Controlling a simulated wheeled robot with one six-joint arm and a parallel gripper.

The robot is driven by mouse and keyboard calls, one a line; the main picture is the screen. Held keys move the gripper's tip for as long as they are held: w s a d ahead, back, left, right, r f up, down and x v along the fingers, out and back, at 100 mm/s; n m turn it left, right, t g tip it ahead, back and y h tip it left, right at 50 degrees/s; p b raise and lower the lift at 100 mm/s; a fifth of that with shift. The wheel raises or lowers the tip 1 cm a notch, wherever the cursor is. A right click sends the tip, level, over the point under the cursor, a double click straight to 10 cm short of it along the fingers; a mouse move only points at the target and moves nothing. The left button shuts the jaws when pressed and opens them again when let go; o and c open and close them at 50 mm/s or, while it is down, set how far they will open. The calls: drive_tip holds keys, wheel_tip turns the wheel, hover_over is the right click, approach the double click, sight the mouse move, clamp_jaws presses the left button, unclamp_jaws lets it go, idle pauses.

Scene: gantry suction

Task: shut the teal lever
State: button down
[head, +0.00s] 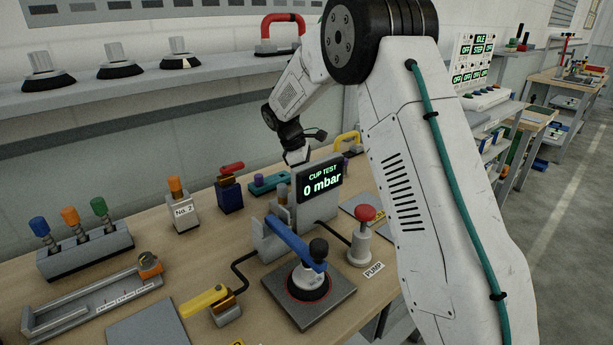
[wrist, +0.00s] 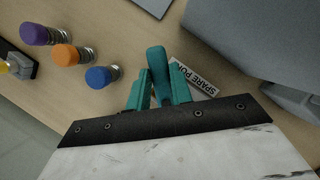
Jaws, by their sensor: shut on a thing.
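In the wrist view a rounded teal bar, the lever (wrist: 156,60), stands at the jaws beside a label reading "SPARE POR…". My gripper (wrist: 160,92) has teal fingers and is shut on the lever there. In the head view my gripper (head: 297,156) reaches down behind the display, which hides its fingertips and the lever's right end.
The cup test display (head: 321,182) reads 0 mbar and stands in front of my gripper. A red-handled valve (head: 230,190) is to the left. Purple, orange and blue knobs (wrist: 65,53) show in the wrist view.

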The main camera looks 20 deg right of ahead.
drive_tip(key=m, duration=0.1)
drive_tip(key=m+y, duration=0.1)
drive_tip(key=m, duration=0.1)
drive_tip(key=m+g, duration=0.1)
drive_tip(key=shift+s+a+r+m, duration=0.1)
drive_tip(key=shift+s+a+m, duration=0.2)
drive_tip(key=shift+a, duration=0.05)
drive_tip(key=shift+s+a+m+g+y, duration=0.1)
drive_tip(key=shift+a+m+g+y, duration=0.2)
drive_tip(key=shift+m, duration=0.45)
drive_tip(key=shift+s+a+m+t+y, duration=0.1)
drive_tip(key=shift+m+y, duration=0.25)
drive_tip(key=shift+m, duration=0.35)
drive_tip(key=shift+a+m+g+y, duration=0.2)
drive_tip(key=shift+m+y, duration=0.15)
drive_tip(key=shift+m, duration=0.4)
drive_tip(key=c, duration=1.2)
unclamp_jaws()
drive_tip(key=shift+c, duration=0.2)
